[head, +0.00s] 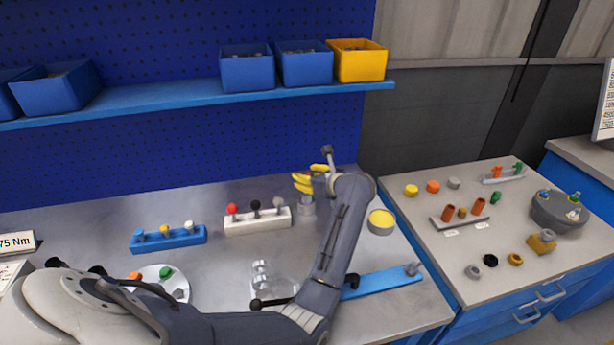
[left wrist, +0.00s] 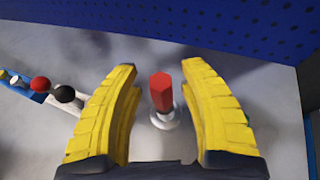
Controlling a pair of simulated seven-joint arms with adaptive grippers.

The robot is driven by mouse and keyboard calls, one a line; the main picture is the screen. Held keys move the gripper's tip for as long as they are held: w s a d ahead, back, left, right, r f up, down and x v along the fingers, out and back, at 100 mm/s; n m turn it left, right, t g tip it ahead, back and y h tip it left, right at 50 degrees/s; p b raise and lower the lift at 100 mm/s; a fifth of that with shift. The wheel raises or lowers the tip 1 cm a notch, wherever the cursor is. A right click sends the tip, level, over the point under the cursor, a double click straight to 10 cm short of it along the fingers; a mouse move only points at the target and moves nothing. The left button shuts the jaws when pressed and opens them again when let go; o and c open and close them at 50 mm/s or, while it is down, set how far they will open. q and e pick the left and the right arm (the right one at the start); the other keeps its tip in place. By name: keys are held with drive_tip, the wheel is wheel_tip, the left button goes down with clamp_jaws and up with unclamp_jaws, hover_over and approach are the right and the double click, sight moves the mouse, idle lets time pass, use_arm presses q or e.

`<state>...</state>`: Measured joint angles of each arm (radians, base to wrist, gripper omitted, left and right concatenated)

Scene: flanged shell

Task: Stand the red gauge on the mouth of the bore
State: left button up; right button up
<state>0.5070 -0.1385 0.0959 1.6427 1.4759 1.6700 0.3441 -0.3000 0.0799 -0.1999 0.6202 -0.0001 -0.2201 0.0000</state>
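A red six-sided gauge (left wrist: 161,91) stands upright in the left wrist view, above a pale round flanged piece (left wrist: 166,118). In the head view a grey cylindrical piece (head: 307,208) shows below the fingers, and the gauge is mostly hidden by them. My left gripper (left wrist: 162,100) is open, with one yellow finger on each side of the gauge and a gap on both sides. It also shows in the head view (head: 309,181). I cannot tell whether the gauge rests on the bore's mouth, since the mouth itself is hidden. My right gripper is not in view.
A white block (head: 257,223) with red, black and grey knobs stands left of the gripper. A blue rack (head: 168,239) is further left. A yellow-topped tin (head: 381,221) and a blue bar (head: 395,280) lie right. The blue pegboard (head: 240,150) stands behind.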

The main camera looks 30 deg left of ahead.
use_arm(q)
drive_tip(key=shift+r, duration=0.1)
drive_tip(key=shift+r, duration=0.15)
drive_tip(key=shift+v, duration=1.85)
drive_tip(key=shift+d, duration=0.1)
drive_tip(key=shift+r, duration=0.15)
